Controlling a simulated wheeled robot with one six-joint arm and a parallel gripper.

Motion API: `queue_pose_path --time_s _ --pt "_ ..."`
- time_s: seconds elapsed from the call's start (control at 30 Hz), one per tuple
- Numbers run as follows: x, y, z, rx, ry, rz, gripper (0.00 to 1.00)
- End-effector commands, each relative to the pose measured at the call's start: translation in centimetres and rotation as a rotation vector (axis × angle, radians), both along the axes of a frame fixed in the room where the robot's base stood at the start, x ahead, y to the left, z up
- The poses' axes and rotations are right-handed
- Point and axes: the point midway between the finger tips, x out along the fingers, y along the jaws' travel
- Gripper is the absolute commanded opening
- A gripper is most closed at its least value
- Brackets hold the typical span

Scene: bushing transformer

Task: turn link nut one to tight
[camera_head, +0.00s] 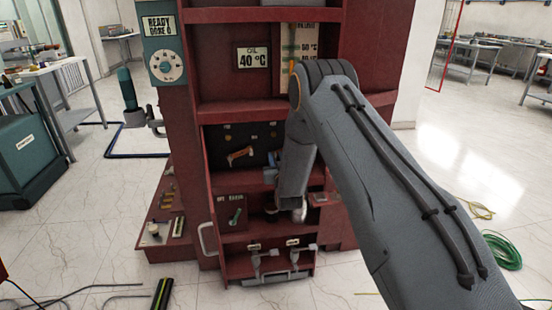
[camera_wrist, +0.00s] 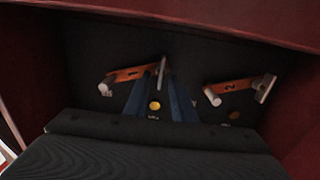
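Orange link 1 (camera_wrist: 132,74) is on a black panel in the wrist view, with a pale round post (camera_wrist: 106,88) at its left end. A grey bar-shaped nut handle (camera_wrist: 162,70) is at its right end and stands steeply in the picture. My gripper (camera_wrist: 158,84) reaches up from below with two blue-grey fingers apart. Their tips are near the lower end of this handle; I cannot tell whether they touch it.
Orange link 2 (camera_wrist: 232,88), with its own grey handle (camera_wrist: 265,88), sits to the right. A yellow round mark (camera_wrist: 155,105) lies between my fingers. Red cabinet walls (camera_wrist: 298,135) enclose the recess. Below it is a shelf with grey clamps (camera_head: 270,255).

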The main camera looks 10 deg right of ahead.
Motion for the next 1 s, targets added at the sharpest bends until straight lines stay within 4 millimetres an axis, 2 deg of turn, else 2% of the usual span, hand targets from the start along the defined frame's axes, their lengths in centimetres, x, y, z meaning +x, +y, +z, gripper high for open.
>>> queue_pose_path --time_s 0.23,0.37,0.4,0.77,1.0 --pt "0.08 -0.01 -0.02 0.000 0.000 0.000 0.23" --pt "0.07 0.00 -0.01 0.000 0.000 0.000 0.01" --pt "0.07 0.00 -0.01 0.000 0.000 0.000 0.00" --pt "0.09 -0.08 -0.01 0.049 0.000 0.000 0.00" --pt "0.11 -0.29 -0.09 0.200 -0.001 0.000 0.00"
